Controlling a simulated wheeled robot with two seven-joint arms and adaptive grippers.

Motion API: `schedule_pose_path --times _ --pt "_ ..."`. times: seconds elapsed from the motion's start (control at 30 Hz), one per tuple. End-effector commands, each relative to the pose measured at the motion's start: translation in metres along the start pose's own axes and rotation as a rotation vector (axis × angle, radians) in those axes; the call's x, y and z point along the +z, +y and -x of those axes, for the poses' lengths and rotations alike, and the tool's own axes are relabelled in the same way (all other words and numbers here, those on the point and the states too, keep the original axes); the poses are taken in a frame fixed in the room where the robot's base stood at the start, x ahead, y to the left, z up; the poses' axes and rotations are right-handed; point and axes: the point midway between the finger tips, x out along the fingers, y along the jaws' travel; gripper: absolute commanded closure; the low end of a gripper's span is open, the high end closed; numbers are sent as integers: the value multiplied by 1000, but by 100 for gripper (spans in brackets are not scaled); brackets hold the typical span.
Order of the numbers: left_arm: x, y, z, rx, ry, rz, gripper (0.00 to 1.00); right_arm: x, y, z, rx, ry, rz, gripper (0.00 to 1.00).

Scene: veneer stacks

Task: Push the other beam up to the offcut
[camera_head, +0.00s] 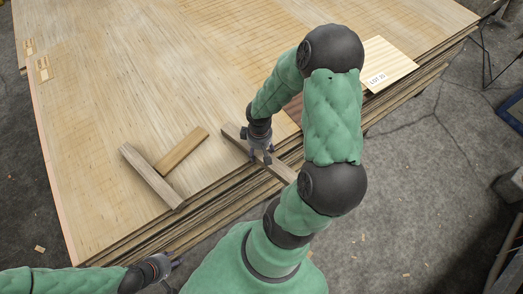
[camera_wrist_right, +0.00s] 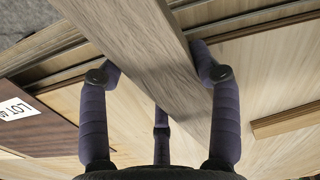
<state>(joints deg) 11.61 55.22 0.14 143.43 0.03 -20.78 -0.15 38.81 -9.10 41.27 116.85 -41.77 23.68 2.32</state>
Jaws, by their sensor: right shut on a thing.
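A grey-brown beam (camera_head: 151,176) lies at the left of the veneer stack. A shorter, yellower offcut (camera_head: 183,151) lies slantwise to its right, its lower end at or very near that beam; I cannot tell if they touch. The other beam (camera_head: 234,137) lies further right, apart from the offcut, its near end reaching the stack's front edge. My right gripper (camera_head: 261,158) is shut on this other beam, which runs between its fingers in the wrist view (camera_wrist_right: 150,50). The offcut shows at the right there (camera_wrist_right: 285,122). My left gripper (camera_head: 176,259) is low, off the stack's front edge; its jaw opening is unclear.
The veneer stack (camera_head: 130,70) is broad and mostly bare behind the beams. A pale labelled board (camera_head: 392,62) lies at the right. A dark labelled board (camera_wrist_right: 50,128) lies beside the held beam in the wrist view. My right arm hides part of the stack.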

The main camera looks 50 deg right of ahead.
Motion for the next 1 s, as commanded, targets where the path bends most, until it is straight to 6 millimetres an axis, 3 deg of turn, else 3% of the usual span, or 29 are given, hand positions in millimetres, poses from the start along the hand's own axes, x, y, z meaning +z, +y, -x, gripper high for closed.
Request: schedule_pose_path --times 1.0 --pt "0 -1 -3 0 0 0 60 -35 -5 0 1 2 -1 83"
